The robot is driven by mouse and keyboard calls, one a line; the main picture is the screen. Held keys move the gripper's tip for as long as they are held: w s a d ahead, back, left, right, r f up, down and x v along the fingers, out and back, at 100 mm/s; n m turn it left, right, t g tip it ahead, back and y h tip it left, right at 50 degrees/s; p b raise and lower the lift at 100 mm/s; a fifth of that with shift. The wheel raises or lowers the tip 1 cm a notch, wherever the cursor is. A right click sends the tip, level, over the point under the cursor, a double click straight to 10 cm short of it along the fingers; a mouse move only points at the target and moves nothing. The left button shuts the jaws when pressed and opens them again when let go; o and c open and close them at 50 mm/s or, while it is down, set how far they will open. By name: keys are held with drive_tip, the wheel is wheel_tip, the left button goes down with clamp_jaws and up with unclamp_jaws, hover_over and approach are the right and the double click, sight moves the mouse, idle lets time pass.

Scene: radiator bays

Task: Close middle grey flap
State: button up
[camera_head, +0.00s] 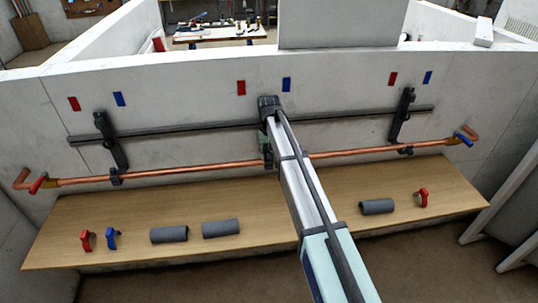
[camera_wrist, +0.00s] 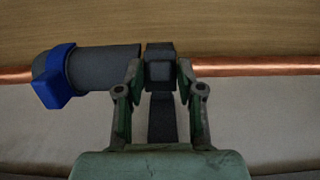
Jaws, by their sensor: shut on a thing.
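The middle grey flap (camera_wrist: 160,54) shows in the wrist view as a dark grey block at the copper pipe (camera_wrist: 245,71). My gripper (camera_wrist: 160,76) has one green finger on each side of it and is shut on it. A grey sleeve (camera_wrist: 108,65) with a blue clip (camera_wrist: 57,77) sits around the pipe just left of the flap in that view. In the head view my gripper (camera_head: 266,150) is at the pipe in the middle of the wall, and my arm hides most of the middle bracket. How far the flap is closed cannot be told.
The left bracket (camera_head: 110,142) and right bracket (camera_head: 402,115) stand on the white wall. A wooden shelf (camera_head: 275,205) below holds loose grey sleeves (camera_head: 221,228), red clips (camera_head: 86,240) and a blue clip (camera_head: 111,238). Shelf space between the sleeves is partly clear.

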sight(269, 154)
drive_tip(key=o, duration=0.9)
wheel_tip(269, 154, up, 12)
drive_tip(key=shift+f, duration=0.1)
drive_tip(key=shift+w, duration=0.1)
